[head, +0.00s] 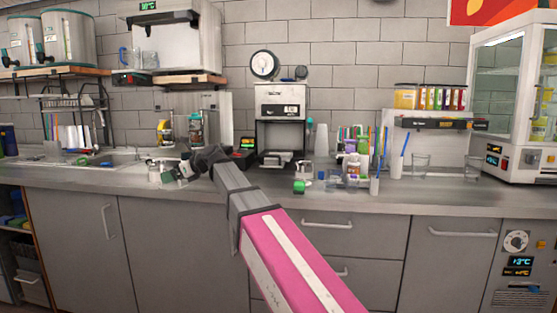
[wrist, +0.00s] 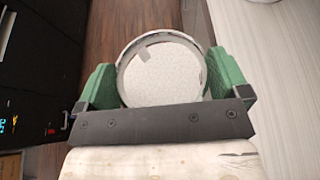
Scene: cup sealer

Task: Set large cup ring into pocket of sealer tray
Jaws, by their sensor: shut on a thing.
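The large cup ring (wrist: 121,82) appears in the wrist view as a round grey rim between my gripper's green fingers. A pale speckled surface fills its middle, and I cannot tell whether that belongs to the ring. My gripper (wrist: 160,82) is shut on its sides. In the head view my gripper (head: 171,175) is over the counter, left of the sealer and apart from it; the ring is too small there to make out clearly. The cup sealer (head: 282,104) stands against the back wall. Its tray (head: 275,158) sits low at its front; its pocket cannot be made out.
A small dark device with a lit screen (head: 245,144) stands just left of the sealer. A green item (head: 299,187) lies near the counter front. Bottles, cups and straws (head: 354,165) crowd the right. A sink (head: 85,160) is at left.

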